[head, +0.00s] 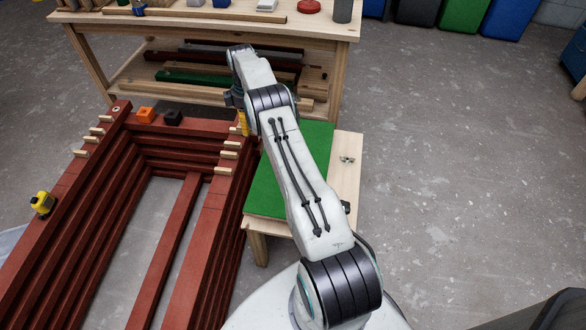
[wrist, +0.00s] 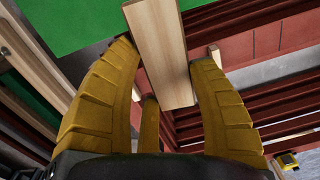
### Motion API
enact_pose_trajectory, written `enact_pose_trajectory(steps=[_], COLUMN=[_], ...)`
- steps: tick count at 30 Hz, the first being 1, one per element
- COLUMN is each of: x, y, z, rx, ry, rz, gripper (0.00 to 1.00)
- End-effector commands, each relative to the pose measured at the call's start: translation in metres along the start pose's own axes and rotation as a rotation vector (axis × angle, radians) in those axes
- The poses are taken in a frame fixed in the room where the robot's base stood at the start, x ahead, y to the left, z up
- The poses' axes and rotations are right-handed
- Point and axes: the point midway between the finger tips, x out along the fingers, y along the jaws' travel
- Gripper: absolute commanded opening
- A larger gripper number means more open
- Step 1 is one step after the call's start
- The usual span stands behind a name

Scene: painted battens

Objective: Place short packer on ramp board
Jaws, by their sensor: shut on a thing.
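The short packer, a pale wooden block (wrist: 158,50), is between the yellow fingers of my gripper (wrist: 166,58) in the wrist view. My gripper is shut on it. In the head view my gripper (head: 243,122) is partly hidden by my arm, and I cannot make out the packer there. A flat green board (head: 290,165), likely the ramp board, lies on a low wooden bench (head: 345,185) right of the red battens. It shows at the top of the wrist view (wrist: 70,18). The packer overlaps the board's edge in that view; I cannot tell whether they touch.
Stacked red battens (head: 195,245) form a frame on the left, with several small wooden pieces along it. A yellow tape measure (head: 42,203), an orange block (head: 146,114) and a black block (head: 173,117) sit on it. A workbench (head: 220,28) stands behind. Floor at right is clear.

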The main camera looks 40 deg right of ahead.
Motion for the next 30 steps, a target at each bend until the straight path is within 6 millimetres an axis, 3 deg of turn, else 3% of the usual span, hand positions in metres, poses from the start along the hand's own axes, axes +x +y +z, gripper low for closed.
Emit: enact_pose_trajectory(steps=[3, 20, 30], x=[0.016, 0.039, 0.068], y=[0.007, 0.005, -0.005], z=[0.006, 0.034, 0.073], rx=[-0.031, -0.055, -0.053], ry=[0.001, 0.0, 0.001], rz=[0.001, -0.002, -0.001], gripper=[0.32, 0.32, 0.32])
